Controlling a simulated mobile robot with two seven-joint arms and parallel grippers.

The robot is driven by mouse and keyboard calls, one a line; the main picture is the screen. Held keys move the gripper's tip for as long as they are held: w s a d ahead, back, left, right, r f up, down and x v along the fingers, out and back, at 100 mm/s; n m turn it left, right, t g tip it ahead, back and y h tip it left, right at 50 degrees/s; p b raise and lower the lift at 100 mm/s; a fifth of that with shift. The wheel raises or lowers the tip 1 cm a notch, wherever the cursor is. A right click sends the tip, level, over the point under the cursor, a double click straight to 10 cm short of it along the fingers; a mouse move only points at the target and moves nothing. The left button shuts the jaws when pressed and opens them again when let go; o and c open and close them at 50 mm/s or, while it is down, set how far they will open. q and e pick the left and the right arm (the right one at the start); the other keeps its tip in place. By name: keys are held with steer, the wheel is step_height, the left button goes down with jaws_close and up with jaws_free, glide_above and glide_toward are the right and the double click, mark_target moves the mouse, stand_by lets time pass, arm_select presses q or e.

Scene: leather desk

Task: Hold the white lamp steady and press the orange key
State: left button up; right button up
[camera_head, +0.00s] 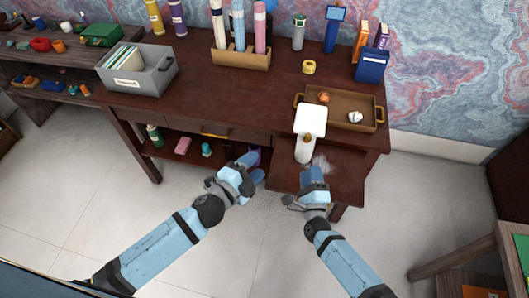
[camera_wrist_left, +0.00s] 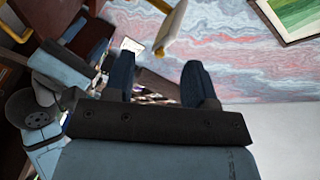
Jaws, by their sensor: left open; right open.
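The white lamp (camera_head: 311,122) stands upright at the front right of the dark desk, beside a brown tray. Its flat square head is on top and a thick stem is below. My right gripper (camera_head: 313,168) is open just in front of the lamp's base, apart from it as far as I can tell. My left gripper (camera_head: 252,158) is open and empty by the desk's front edge, left of the lamp. Its two dark fingers show spread in the left wrist view (camera_wrist_left: 160,78). I cannot make out an orange key; a small orange item (camera_head: 323,97) lies in the tray.
The brown tray (camera_head: 372,125) also holds a whitish item (camera_head: 355,117). A grey file box (camera_head: 160,80) stands at the left, a holder (camera_head: 240,60) with several tubes at the back. A yellow tape roll (camera_head: 309,67) lies mid-desk. The desk's left-middle top is clear.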

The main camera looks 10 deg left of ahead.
mark_target(299, 122)
arm_select(q)
steer(key=w+d+r+m+h, duration=0.1)
steer(key=w+d+m, duration=0.1)
steer(key=w+d, duration=0.1)
steer(key=w+d+r+m, duration=0.1)
steer(key=w+d+m, duration=0.1)
steer(key=w, duration=0.4)
steer(key=w+d+r+m+h, duration=0.1)
steer(key=w+d+m, duration=0.1)
steer(key=w+d, duration=0.2)
steer(key=shift+w+d+h, duration=0.2)
steer(key=shift+w+h, duration=0.1)
steer(key=shift+w, duration=0.4)
steer(key=shift+c, duration=0.2)
jaws_close()
arm_select(e)
jaws_close()
stand_by(0.8)
